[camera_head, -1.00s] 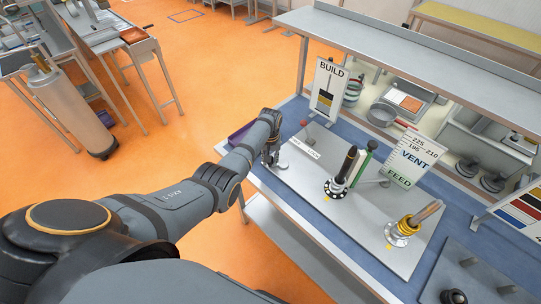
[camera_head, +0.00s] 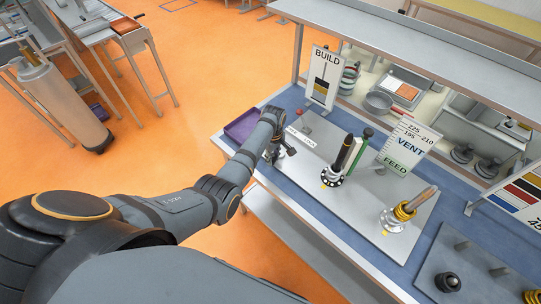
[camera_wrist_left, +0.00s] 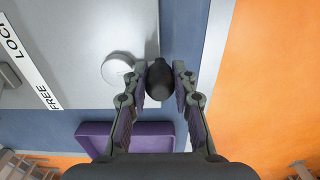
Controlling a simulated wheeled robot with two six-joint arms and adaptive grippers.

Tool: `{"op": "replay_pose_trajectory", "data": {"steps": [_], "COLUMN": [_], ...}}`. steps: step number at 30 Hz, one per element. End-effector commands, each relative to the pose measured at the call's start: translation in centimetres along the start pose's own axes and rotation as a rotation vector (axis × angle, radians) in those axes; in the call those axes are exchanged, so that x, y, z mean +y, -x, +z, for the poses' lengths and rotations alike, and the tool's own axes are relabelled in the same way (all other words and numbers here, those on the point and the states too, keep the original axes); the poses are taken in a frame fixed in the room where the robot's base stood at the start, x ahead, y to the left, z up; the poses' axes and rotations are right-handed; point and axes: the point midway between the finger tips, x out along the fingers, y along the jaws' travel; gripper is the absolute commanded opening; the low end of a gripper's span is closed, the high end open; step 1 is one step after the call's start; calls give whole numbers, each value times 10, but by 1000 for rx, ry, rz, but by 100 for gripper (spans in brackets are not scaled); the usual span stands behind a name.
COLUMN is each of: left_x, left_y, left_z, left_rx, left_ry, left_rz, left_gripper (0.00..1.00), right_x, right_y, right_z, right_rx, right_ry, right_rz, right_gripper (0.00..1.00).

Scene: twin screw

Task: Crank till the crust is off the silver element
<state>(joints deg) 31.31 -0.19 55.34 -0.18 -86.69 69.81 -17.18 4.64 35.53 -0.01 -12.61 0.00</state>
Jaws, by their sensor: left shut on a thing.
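My left gripper (camera_head: 277,152) is at the left end of the grey plate (camera_head: 345,214). In the left wrist view the gripper (camera_wrist_left: 160,82) is shut on a dark rounded knob (camera_wrist_left: 161,78), with a pale round disc (camera_wrist_left: 116,69) beside it. The crank arm under the knob is mostly hidden. In the head view a dark post (camera_head: 345,150) stands on the plate in a silver toothed ring (camera_head: 333,175). A silver element (camera_head: 390,223) with yellow rings (camera_head: 404,210) sits around a tilted brown-tipped rod (camera_head: 424,196). I cannot make out crust on the silver parts. My right gripper is not in view.
A FREE/LOCK label (camera_head: 301,137) lies near the gripper. A purple tray (camera_head: 243,127) is at the table's left end. BUILD (camera_head: 325,78) and VENT/FEED (camera_head: 407,150) signs stand behind the plate.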

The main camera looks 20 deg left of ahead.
Motion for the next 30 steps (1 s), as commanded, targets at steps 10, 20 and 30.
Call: {"op": "replay_pose_trajectory", "data": {"steps": [10, 20, 30], "left_x": [2, 2, 2], "left_y": [0, 0, 0], "left_z": [8, 8, 8], "left_rx": [-2, -1, -1], "left_ry": [120, 140, 139], "left_rz": [1, 1, 1], "left_gripper": [0, 0, 45], "right_x": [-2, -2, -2], "right_y": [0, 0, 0], "right_z": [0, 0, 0], "right_rx": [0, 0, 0], "right_ry": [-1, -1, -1], "right_rz": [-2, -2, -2], "right_gripper": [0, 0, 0]}}
